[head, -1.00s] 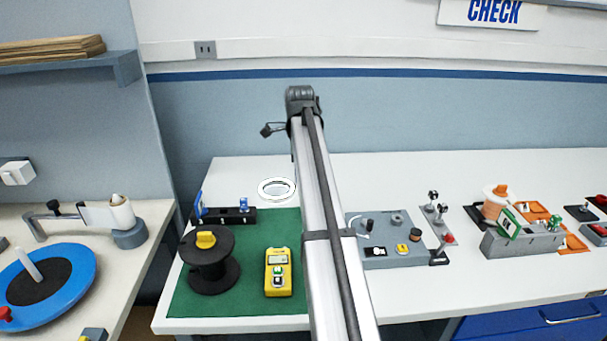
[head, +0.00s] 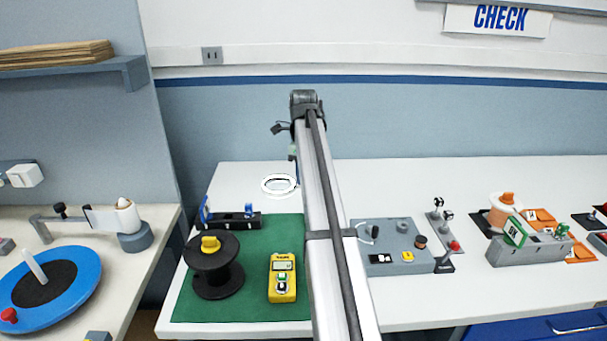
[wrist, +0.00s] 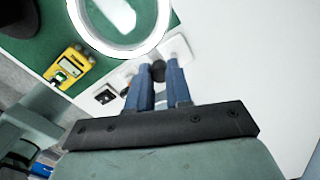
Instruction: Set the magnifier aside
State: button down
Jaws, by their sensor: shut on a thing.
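The magnifier (head: 265,187) is a white ring with a clear lens. In the head view it shows just left of my arm, over the back of the white bench, behind the green mat. In the wrist view its white ring (wrist: 78,20) fills the top, with green mat seen through the lens. My gripper (wrist: 158,72) has its two blue fingers shut on the magnifier at a small dark part beside the ring. In the head view my arm hides most of the gripper.
The green mat (head: 240,305) holds a black spool (head: 217,277), a yellow meter (head: 282,278) and a black level-like bar (head: 235,220). A grey fixture plate (head: 392,240) stands right of my arm. The bench (head: 400,180) is clear along its back right.

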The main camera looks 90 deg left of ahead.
jog(key=c, duration=1)
grip_release()
jog(key=shift+c, duration=0.2)
notch_tip(320, 180, up, 14)
jog(key=shift+f, duration=0.1)
